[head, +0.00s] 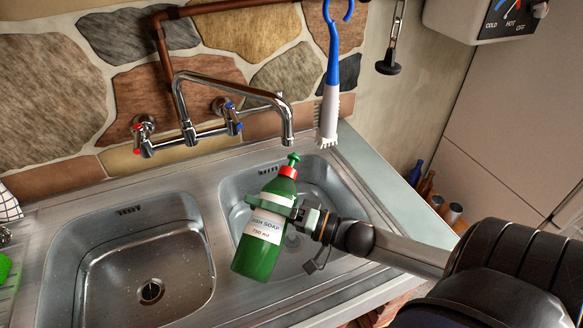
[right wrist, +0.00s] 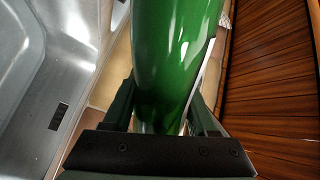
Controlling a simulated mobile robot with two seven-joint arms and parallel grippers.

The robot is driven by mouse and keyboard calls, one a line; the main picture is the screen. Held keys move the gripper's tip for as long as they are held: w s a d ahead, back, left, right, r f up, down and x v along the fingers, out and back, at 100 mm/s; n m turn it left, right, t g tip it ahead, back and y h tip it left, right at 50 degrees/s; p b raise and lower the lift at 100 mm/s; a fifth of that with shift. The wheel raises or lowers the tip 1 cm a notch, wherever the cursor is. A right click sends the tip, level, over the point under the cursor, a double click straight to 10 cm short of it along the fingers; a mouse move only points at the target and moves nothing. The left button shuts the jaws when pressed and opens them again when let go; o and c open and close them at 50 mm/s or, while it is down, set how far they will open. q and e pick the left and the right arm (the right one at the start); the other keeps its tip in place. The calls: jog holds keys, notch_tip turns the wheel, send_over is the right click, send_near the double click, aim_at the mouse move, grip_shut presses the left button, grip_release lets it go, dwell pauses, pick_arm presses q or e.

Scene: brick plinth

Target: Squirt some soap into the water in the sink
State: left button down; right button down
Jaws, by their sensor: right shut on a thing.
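A green dish soap bottle (head: 258,255) with a white label, red collar and green pump top hangs over the right basin (head: 335,200) of the steel sink, its top leaning right. My right gripper (head: 274,207) is shut around the bottle's upper body, reaching in from the right. In the right wrist view the green bottle (right wrist: 172,60) fills the space between the fingers. The left basin (head: 130,270) has an open drain and some droplets. The bottle hides part of the right basin, and I cannot tell how much water is in it. My left gripper is not in view.
A chrome faucet (head: 225,95) with red and blue taps stands behind the sink, its spout close to the pump top. A blue and white brush (head: 333,90) hangs at the back wall. A green thing (head: 5,268) shows at the left edge. Bottles and cans (head: 430,190) stand at right.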

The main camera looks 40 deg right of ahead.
aim_at(259, 219)
jog(key=shift+s+a+f+m+b, duration=0.1)
jog(key=shift+a+f+m+b, duration=0.2)
jog(key=shift+m+b, duration=0.4)
dwell(1.0)
jog(key=shift+s+a+f+m+p, duration=0.1)
jog(key=shift+a+f+m+p, duration=0.05)
jog(key=shift+f+m+p, duration=0.25)
jog(key=shift+s+a+f+m+p, duration=0.1)
jog(key=shift+f+m+p, duration=0.15)
jog(key=shift+m, duration=0.25)
dwell(1.6)
jog(key=shift+f+m+t+p, duration=0.3)
jog(key=shift+f+m, duration=0.3)
jog(key=shift+m, duration=0.4)
dwell(1.5)
jog(key=shift+m+p, duration=0.35)
jog(key=shift+m, duration=0.05)
dwell(0.9)
